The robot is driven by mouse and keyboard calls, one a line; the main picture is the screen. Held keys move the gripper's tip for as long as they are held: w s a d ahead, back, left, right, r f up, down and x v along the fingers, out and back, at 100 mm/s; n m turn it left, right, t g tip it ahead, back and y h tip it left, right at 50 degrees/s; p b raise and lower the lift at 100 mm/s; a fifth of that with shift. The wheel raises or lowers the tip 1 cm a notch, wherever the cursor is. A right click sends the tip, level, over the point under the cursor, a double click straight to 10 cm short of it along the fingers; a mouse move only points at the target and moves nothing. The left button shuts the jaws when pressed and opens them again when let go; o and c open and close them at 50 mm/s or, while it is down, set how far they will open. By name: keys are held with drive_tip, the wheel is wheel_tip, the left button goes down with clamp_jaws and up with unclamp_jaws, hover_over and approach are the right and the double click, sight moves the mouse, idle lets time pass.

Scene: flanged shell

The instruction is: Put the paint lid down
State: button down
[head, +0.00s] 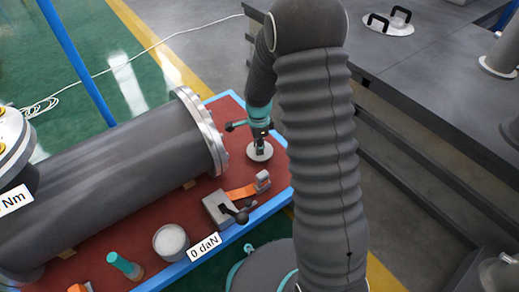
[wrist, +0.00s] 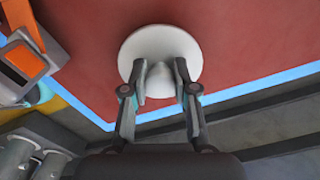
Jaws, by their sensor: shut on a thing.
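The paint lid is a pale round disc with a knob in its middle. In the head view the paint lid (head: 259,153) is at or just above the red table top, right of the flanged end of the grey shell. In the wrist view the paint lid (wrist: 146,46) shows against the red surface. My gripper (head: 260,139) is shut on the lid's knob, with one finger on each side of it in the wrist view (wrist: 160,82). I cannot tell whether the lid touches the table.
The grey flanged shell (head: 110,185) lies across the red table (head: 205,188). A white-topped pot (head: 171,241), a teal-handled tool (head: 124,265) and a ratchet clamp with orange strap (head: 222,208) are near the front edge. Bare red surface surrounds the lid. A grey platform (head: 430,90) stands at right.

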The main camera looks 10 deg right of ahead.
drive_tip(key=shift+f, duration=0.95)
drive_tip(key=shift+f, duration=0.2)
drive_tip(key=c, duration=0.9)
unclamp_jaws()
